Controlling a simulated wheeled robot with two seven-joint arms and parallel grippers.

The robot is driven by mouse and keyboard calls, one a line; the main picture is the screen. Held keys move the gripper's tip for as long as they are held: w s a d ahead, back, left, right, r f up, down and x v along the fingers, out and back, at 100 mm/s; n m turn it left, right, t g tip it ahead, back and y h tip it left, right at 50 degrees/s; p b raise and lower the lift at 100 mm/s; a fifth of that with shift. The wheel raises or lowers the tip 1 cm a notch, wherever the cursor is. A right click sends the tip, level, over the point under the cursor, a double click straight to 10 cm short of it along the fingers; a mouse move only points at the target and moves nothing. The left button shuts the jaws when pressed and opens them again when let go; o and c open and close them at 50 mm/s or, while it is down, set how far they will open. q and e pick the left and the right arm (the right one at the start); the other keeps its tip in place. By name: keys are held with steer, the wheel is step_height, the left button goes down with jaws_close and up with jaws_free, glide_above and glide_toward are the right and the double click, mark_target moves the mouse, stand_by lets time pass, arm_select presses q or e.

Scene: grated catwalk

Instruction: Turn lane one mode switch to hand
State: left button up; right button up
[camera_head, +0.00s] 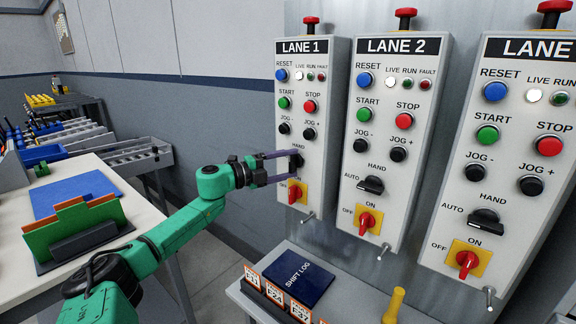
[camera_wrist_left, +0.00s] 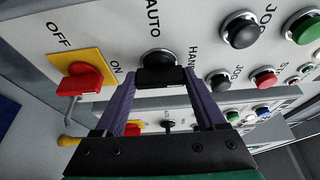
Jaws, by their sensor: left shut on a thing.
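The lane one mode switch is a black knob (camera_head: 297,161) on the LANE 1 panel (camera_head: 312,110), below the HAND label and above the yellow and red OFF/ON switch. My left gripper (camera_head: 291,167) reaches it from the left, with its purple fingers shut on the knob. In the left wrist view the black knob (camera_wrist_left: 160,70) sits between the fingertips of the gripper (camera_wrist_left: 160,80). The AUTO and HAND labels show beside it. The gripper partly covers the knob, so I cannot tell which label it points to. My right gripper is not in view.
The LANE 2 panel (camera_head: 387,140) and a third panel (camera_head: 513,120) stand to the right with similar controls. A red-topped button sits above each. Below is a shelf with a blue shift log (camera_head: 297,277) and tags. A table with folders (camera_head: 76,225) is at left.

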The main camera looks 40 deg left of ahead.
arm_select(q)
steer(key=shift+d+f, duration=0.1)
steer(key=shift+f, duration=0.1)
steer(key=o, duration=1.3)
steer(key=shift+r, duration=0.1)
steer(key=b+v, duration=0.2)
steer(key=v, duration=1.2)
steer(key=shift+s+a, duration=0.2)
steer(key=shift+s, duration=0.05)
